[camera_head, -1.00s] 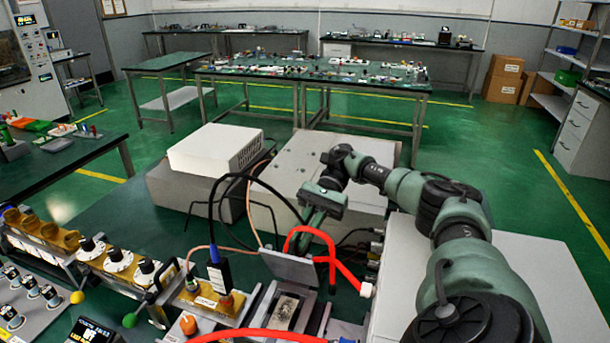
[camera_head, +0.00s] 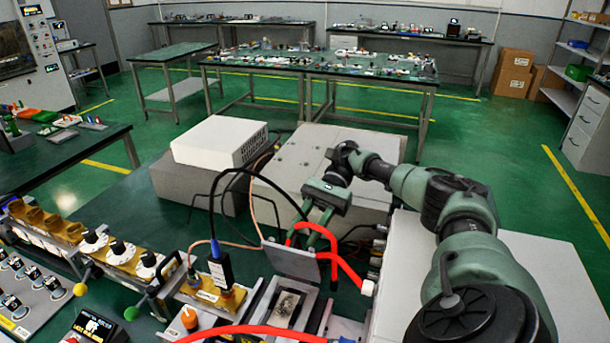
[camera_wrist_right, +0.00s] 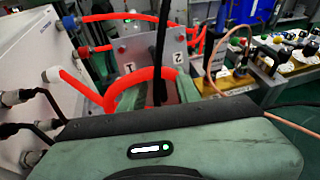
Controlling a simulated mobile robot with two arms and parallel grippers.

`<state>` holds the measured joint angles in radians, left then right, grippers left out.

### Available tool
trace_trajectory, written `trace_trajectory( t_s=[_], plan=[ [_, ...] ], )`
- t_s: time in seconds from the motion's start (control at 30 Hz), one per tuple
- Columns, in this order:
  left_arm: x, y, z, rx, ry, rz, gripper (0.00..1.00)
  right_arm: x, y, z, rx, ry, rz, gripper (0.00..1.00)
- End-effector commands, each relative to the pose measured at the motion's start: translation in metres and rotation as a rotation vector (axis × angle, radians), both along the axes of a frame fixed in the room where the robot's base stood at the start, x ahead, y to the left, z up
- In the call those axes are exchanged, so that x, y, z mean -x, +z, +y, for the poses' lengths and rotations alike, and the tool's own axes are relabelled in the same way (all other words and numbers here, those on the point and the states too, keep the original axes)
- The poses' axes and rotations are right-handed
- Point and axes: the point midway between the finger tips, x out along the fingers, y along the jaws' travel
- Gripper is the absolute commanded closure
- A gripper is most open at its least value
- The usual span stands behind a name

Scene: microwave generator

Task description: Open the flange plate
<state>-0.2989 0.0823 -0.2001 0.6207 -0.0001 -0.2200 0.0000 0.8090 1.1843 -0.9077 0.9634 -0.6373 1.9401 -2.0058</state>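The flange plate (camera_head: 293,262) is a grey metal plate standing raised and tilted behind a rectangular opening (camera_head: 286,305) at the front of the bench. In the right wrist view the plate (camera_wrist_right: 134,50) shows the labels 1 and 2. My right gripper (camera_head: 307,236) is just behind the plate's upper edge, fingers pointing down, with a gap between them and nothing seen held. Whether it touches the plate cannot be told. My left gripper is not in view.
Red tubing (camera_head: 344,266) loops close around the plate and my right gripper. A black-cabled probe (camera_head: 221,268) stands left of the plate. A white box (camera_head: 219,141) sits on equipment behind. A large pale cabinet (camera_head: 500,275) lies right, below my right arm.

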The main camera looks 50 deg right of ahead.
Motion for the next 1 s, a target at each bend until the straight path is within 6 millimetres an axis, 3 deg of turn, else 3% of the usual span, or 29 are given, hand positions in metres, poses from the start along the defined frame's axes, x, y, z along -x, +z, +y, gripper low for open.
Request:
trace_trajectory(
  t_s=[0.17, 0.27, 0.53, 0.7, 1.0],
  plan=[
    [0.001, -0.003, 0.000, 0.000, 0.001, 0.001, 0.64, 0.000, 0.007, 0.000, 0.000, 0.000, -0.003, 0.67],
    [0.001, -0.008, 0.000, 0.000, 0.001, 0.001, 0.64, 0.000, 0.022, 0.000, 0.000, 0.002, -0.005, 0.67],
    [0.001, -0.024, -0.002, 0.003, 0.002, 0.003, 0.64, 0.000, 0.086, 0.000, 0.000, 0.002, -0.008, 0.67],
    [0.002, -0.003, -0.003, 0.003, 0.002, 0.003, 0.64, 0.000, 0.138, -0.001, 0.002, 0.000, -0.006, 0.67],
    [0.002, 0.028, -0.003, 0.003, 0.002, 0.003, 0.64, 0.000, 0.192, -0.001, 0.001, -0.001, -0.001, 0.67]
  ],
)
